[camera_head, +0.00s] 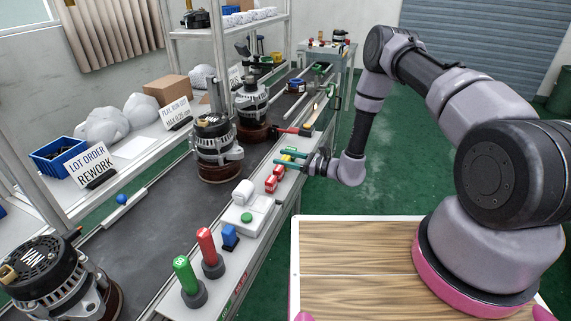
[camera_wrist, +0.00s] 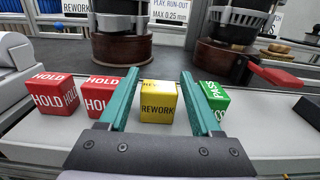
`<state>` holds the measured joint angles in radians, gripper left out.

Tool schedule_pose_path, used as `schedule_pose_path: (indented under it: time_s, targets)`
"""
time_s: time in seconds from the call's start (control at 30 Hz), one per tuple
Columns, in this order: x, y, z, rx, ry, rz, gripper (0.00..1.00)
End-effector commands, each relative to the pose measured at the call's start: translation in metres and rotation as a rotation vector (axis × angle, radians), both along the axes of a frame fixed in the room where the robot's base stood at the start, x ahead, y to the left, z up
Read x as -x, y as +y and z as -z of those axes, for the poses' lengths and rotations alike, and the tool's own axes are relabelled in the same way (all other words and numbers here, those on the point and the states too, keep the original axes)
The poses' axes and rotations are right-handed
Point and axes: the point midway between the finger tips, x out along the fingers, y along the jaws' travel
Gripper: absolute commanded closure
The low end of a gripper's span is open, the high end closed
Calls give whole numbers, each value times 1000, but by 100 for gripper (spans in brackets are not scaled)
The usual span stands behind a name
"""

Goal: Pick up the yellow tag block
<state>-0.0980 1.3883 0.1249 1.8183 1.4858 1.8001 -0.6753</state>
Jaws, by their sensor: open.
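The yellow tag block (camera_wrist: 158,104), printed REWORK, stands on the pale ledge in front of the conveyor. In the wrist view it sits between the two teal fingers of my gripper (camera_wrist: 159,95), with a gap to each finger. My gripper is open and holds nothing. In the head view my gripper (camera_head: 288,158) reaches over the ledge from the right, and its fingers mostly hide the yellow block there.
Two red HOLD blocks (camera_wrist: 54,94) stand left of the fingers, one close to the left finger. A green PASS block (camera_wrist: 213,101) stands close by the right finger. Alternators (camera_head: 216,150) stand behind on the conveyor. A red-handled tool (camera_wrist: 275,74) lies behind right.

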Motion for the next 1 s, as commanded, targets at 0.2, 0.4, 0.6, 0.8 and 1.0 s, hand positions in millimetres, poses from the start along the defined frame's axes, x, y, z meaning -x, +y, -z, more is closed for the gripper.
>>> schedule_pose_path:
  time_s: [0.2, 0.4, 0.6, 0.8, 1.0]
  targets:
    - [-1, 2, 0, 1, 0, 0, 35]
    - [-1, 2, 0, 1, 0, 0, 96]
    - [-1, 2, 0, 0, 0, 0, 100]
    - [-1, 2, -8, 0, -1, 1, 100]
    - [-2, 1, -38, -1, -1, 1, 100]
